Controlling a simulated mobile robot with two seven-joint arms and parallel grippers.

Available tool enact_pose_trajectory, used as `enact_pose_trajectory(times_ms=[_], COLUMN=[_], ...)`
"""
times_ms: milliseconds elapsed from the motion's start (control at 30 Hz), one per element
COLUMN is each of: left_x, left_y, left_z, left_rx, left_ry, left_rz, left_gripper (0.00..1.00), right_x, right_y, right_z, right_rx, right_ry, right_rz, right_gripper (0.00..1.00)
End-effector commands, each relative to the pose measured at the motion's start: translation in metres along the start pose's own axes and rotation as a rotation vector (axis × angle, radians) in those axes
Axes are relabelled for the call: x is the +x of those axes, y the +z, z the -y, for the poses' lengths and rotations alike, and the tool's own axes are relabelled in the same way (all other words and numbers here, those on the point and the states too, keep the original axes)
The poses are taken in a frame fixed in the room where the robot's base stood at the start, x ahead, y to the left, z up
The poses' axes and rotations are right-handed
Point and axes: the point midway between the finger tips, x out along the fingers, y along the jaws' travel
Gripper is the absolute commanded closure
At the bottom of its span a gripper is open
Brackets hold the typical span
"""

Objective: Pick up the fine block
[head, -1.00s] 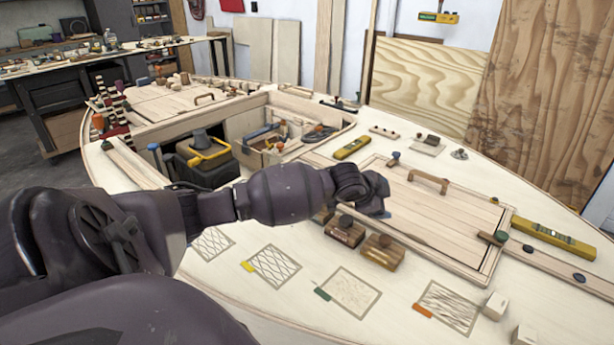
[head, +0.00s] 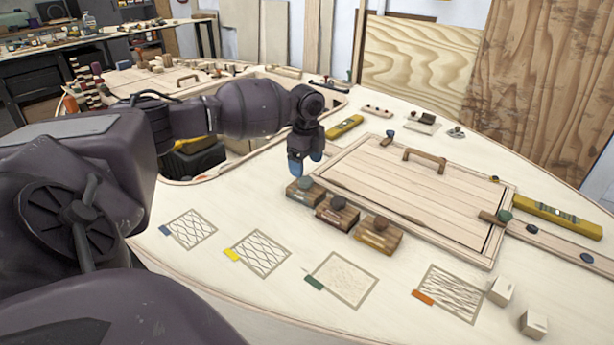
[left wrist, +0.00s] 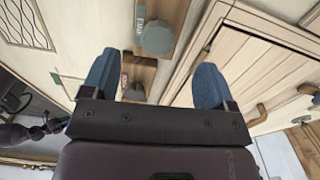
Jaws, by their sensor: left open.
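Three wooden blocks with round knobs stand in a row along the hatch's near-left edge: one with a grey-green knob (head: 301,193), a middle one with a dark knob (head: 337,216) and one with a brown knob (head: 379,237). My left gripper (head: 306,166) points down, open and empty, just above the grey-green-knobbed block. In the left wrist view, that knob (left wrist: 157,38) shows ahead, between the directions of the two blue fingers.
A wooden hatch panel (head: 415,190) with a raised frame and handle lies right of the blocks. Patterned squares with coloured tabs (head: 262,254) mark the near deck. Two small pale cubes (head: 533,323) sit at the near right. Yellow levels (head: 557,217) lie on the deck.

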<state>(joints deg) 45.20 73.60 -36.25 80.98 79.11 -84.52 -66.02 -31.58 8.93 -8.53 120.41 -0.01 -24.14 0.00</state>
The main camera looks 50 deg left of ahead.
Motion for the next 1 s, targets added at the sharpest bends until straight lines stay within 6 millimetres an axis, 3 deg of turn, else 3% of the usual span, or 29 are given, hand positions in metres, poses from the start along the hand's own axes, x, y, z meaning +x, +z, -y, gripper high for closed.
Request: enact_pose_trajectory(times_ms=[100, 367, 700, 967, 1000], left_x=[0.022, 0.037, 0.081, 0.082, 0.082], left_y=[0.0, 0.0, 0.0, 0.0, -0.001], left_z=[-0.001, -0.001, -0.004, -0.003, -0.003], left_rx=[0.0, -0.001, -0.001, -0.001, -0.001], left_ry=[0.006, 0.002, 0.004, -0.001, -0.001], left_rz=[0.0, 0.0, 0.001, 0.0, 0.0], left_gripper=[0.2, 0.2, 0.2, 0.2, 0.25], right_x=[0.003, 0.005, 0.01, 0.01, 0.01], right_y=[0.006, 0.004, 0.01, 0.004, 0.004], right_z=[0.002, 0.005, 0.005, 0.001, 0.001], right_rx=[0.005, 0.011, 0.005, -0.008, -0.008], right_ry=[-0.002, -0.003, -0.006, -0.006, -0.006], right_rz=[0.009, 0.004, 0.012, -0.001, 0.0], right_gripper=[0.57, 0.57, 0.57, 0.57, 0.57])
